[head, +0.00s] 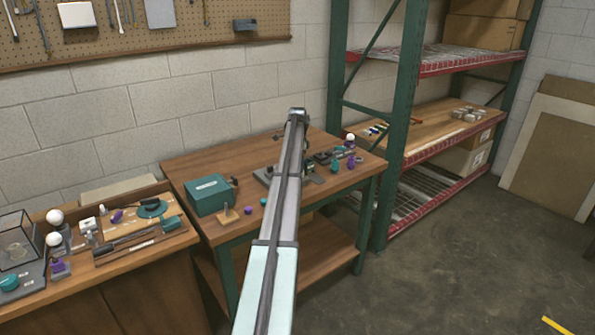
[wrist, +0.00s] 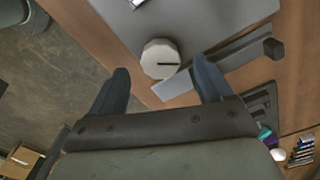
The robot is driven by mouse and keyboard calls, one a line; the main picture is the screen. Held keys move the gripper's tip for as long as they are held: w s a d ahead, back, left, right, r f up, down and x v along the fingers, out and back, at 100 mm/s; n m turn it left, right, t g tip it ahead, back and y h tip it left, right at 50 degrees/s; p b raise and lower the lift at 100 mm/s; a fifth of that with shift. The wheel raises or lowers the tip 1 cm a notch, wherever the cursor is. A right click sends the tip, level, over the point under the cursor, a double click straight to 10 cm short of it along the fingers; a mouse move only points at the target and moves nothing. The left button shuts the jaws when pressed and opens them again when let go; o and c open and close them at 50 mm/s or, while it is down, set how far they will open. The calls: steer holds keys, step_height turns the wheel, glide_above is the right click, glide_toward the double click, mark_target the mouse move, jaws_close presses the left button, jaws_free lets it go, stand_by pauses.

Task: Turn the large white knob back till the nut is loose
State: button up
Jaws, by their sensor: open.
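The large white knob (wrist: 160,58) shows in the wrist view, with a dark line on its face, at the edge of a grey plate (wrist: 200,25). My gripper (wrist: 161,66) is open, one finger left of the knob and the other right of it. The fingertips are near the knob, with a visible gap on each side; I cannot tell whether they are level with it in depth. I cannot make out the nut. In the head view my arm crosses the table and hides the gripper and knob.
The wooden table (head: 200,165) bears a teal box (head: 207,194) at left and small purple and teal parts (head: 335,166) at right. A grey bar with a dark end (wrist: 273,48) lies right of the knob. A green shelf rack stands behind at right.

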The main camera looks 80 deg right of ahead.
steer(key=shift+f, duration=1.8)
steer(key=c, duration=1)
steer(key=shift+c, duration=0.2)
